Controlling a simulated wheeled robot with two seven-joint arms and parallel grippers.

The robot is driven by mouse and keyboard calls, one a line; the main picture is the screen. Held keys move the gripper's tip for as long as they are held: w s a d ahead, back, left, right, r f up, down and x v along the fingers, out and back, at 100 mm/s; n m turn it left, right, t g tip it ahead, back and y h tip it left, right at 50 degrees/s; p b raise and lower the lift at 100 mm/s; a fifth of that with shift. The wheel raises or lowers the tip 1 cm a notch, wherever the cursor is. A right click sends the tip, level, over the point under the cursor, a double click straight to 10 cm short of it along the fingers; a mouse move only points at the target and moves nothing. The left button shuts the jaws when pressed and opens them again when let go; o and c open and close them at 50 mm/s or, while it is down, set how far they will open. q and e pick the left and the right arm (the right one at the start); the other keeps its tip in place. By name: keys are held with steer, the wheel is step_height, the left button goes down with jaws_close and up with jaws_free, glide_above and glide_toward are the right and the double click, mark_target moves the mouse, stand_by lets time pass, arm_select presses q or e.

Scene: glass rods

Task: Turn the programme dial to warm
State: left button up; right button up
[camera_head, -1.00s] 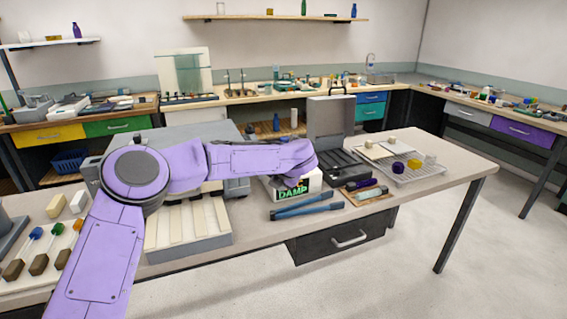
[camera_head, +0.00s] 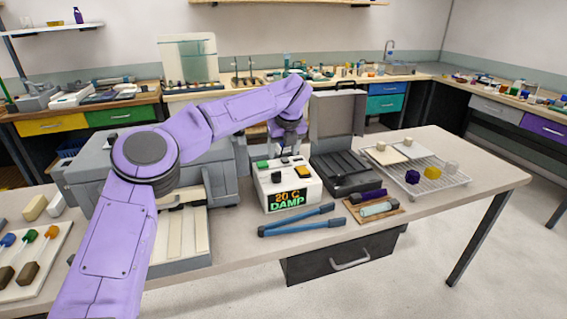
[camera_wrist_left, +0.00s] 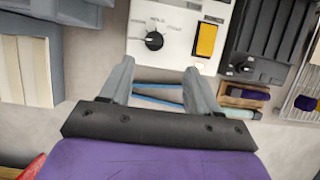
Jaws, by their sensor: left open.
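The white control box (camera_head: 291,189) stands on the bench and its display (camera_head: 287,199) reads "20 C DAMP". On its top are a black programme dial (camera_head: 276,177), a green button (camera_head: 262,165) and an orange switch (camera_head: 299,171). In the left wrist view the dial (camera_wrist_left: 154,41) has small labels around it, too blurred to read surely. My left gripper (camera_wrist_left: 157,72) is open and empty, with the dial ahead of its fingertips and apart from them. My right gripper is out of view.
Blue-handled tongs (camera_head: 297,220) lie in front of the box. A black open-lidded case (camera_head: 345,175) stands close to its right, and a large grey machine (camera_head: 222,178) to its left. A wire rack (camera_head: 445,177) with small blocks is further right. The bench's right end is clear.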

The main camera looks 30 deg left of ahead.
mark_target(276, 172)
arm_select(q)
steer(key=x, duration=0.3)
steer(key=p+x, duration=0.1)
steer(key=x, duration=0.2)
steer(key=p+x, duration=0.1)
steer(key=x, duration=0.2)
steer(key=shift+s+a, duration=0.35)
steer(key=shift+a, duration=0.05)
steer(key=shift+w+f, duration=0.2)
steer(key=shift+f, duration=0.15)
steer(key=shift+s+d, duration=0.1)
steer(key=shift+s, duration=0.1)
steer(key=c, duration=1)
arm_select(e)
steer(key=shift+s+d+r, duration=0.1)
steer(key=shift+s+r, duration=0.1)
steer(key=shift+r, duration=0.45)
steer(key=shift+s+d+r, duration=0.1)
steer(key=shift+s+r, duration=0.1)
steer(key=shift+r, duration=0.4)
